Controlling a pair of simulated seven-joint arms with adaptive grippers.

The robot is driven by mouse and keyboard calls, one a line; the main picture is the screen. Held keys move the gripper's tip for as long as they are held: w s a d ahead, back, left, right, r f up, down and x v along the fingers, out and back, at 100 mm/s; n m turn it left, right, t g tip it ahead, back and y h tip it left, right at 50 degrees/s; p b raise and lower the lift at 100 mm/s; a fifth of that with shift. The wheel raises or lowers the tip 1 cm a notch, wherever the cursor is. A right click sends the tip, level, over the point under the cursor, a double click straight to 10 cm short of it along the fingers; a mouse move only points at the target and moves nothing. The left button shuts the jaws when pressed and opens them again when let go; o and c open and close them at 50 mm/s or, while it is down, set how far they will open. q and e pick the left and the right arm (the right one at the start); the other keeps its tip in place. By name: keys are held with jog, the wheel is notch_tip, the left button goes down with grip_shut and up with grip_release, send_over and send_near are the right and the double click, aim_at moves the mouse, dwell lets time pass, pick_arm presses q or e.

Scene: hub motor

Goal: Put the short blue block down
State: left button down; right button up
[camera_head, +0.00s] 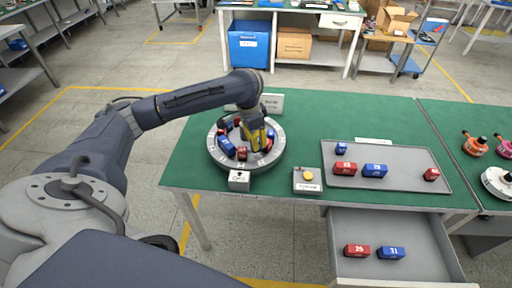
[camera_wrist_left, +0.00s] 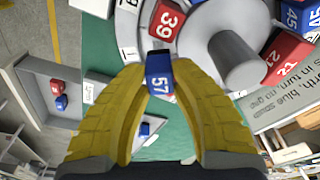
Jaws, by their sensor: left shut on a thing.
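My left gripper (camera_head: 261,146) reaches down over the right side of the round grey ring fixture (camera_head: 216,156). In the left wrist view its yellow fingers (camera_wrist_left: 158,78) are shut on a blue block marked 57 (camera_wrist_left: 158,72). The held block is at the ring, close to a red block marked 39 (camera_wrist_left: 167,20). I cannot tell whether it touches the fixture. In the head view I cannot make it out clearly behind the fingers. Other red and blue blocks, such as a blue one (camera_head: 226,146) and a red one (camera_head: 241,153), sit in the ring. My right gripper is not in view.
A grey tray (camera_head: 402,181) at the right holds red and blue blocks, including a small blue one (camera_head: 341,148). An open drawer (camera_head: 345,225) below holds a red and a blue block. A yellow button box (camera_head: 307,179) and a small white box (camera_head: 239,180) stand near the table's front edge.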

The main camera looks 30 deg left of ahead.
pick_arm(q)
jog(key=shift+f, duration=1.7)
jog(key=shift+f, duration=0.15)
jog(key=c, duration=1.2)
grip_release()
jog(key=shift+c, duration=0.2)
notch_tip(320, 180, up, 12)
jog(key=s, duration=0.1)
jog(key=shift+s+a, duration=0.3)
jog(key=shift+a, duration=0.1)
